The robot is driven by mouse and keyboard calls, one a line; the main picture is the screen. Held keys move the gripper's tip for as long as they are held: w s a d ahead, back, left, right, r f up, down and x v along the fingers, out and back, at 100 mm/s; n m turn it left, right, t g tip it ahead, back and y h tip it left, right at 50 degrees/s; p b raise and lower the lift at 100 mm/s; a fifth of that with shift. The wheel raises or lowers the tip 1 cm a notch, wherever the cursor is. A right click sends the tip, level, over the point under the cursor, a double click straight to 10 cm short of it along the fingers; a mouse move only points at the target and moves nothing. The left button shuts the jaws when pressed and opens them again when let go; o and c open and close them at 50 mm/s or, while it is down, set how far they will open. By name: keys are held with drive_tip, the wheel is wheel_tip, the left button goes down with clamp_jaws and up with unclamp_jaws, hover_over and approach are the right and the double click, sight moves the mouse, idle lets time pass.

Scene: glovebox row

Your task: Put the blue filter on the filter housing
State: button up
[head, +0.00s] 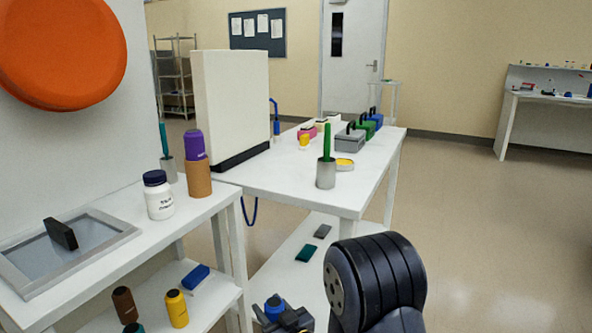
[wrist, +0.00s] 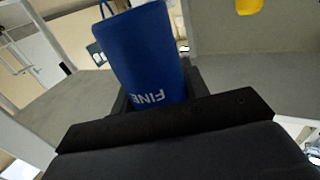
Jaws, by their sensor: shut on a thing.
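My gripper (head: 290,318) is low at the bottom of the head view, beside the lower shelves. It is shut on the blue filter (wrist: 150,55), a rounded blue body marked "FINE" in the wrist view. The filter's blue top (head: 274,304) also shows in the head view, partly hidden by the gripper. No thing is clearly marked as the filter housing. A purple bottle-shaped piece (head: 194,146) stands upright on a tan cylinder (head: 198,180) on the left table; I cannot tell whether that cylinder is the housing.
The left table (head: 216,204) also holds a white jar (head: 158,196) and a framed tray (head: 125,236). Brown (head: 123,303) and yellow (head: 177,309) bottle-shaped pieces stand on its lower shelf. The middle table (head: 290,180) has a tall white box (head: 229,105). Open floor lies at right.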

drive_tip(key=s+d+f+m+t+h, duration=0.2)
drive_tip(key=d+m+h, duration=0.3)
drive_tip(key=d, duration=0.6)
drive_tip(key=s+d+f+m+t+h, duration=0.1)
drive_tip(key=s+d+f+m+h, duration=0.15)
drive_tip(key=d+h, duration=0.65)
wheel_tip(320, 180, up, 28)
drive_tip(key=w+d+y+p, duration=0.2)
drive_tip(key=y+p, duration=0.1)
drive_tip(key=p, duration=2.9)
drive_tip(key=s+f, duration=0.4)
drive_tip(key=f, duration=0.1)
drive_tip(key=shift+f, duration=0.35)
drive_tip(key=shift+d, duration=0.15)
